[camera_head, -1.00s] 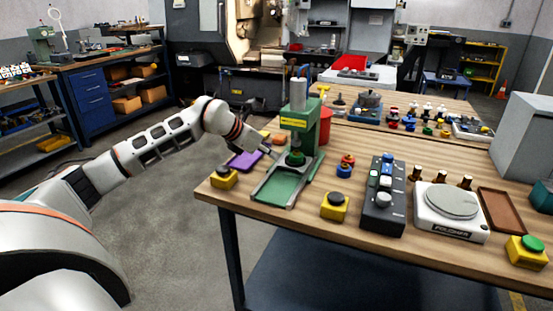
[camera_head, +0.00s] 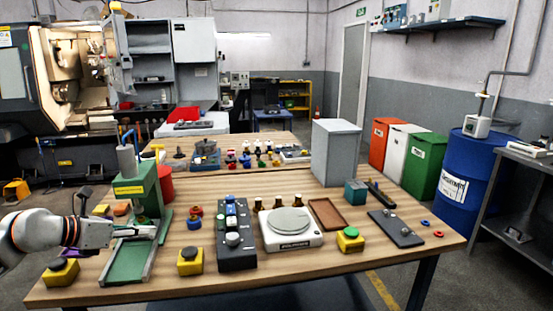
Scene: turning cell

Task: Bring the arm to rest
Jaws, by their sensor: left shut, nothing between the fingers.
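My left arm comes in low from the left edge. Its gripper (camera_head: 108,232) is shut and empty, at the left side of the green press (camera_head: 152,188), above or beside the press's green tray (camera_head: 127,262). I cannot tell whether it touches the press. My right gripper is not in view.
On the wooden bench (camera_head: 340,262) stand yellow button boxes (camera_head: 190,262), a dark control box (camera_head: 237,245), a white scale (camera_head: 291,240), a brown tray (camera_head: 326,214) and a grey cabinet (camera_head: 336,152). A blue drum (camera_head: 465,165) stands at the right. The bench's front strip is mostly clear.

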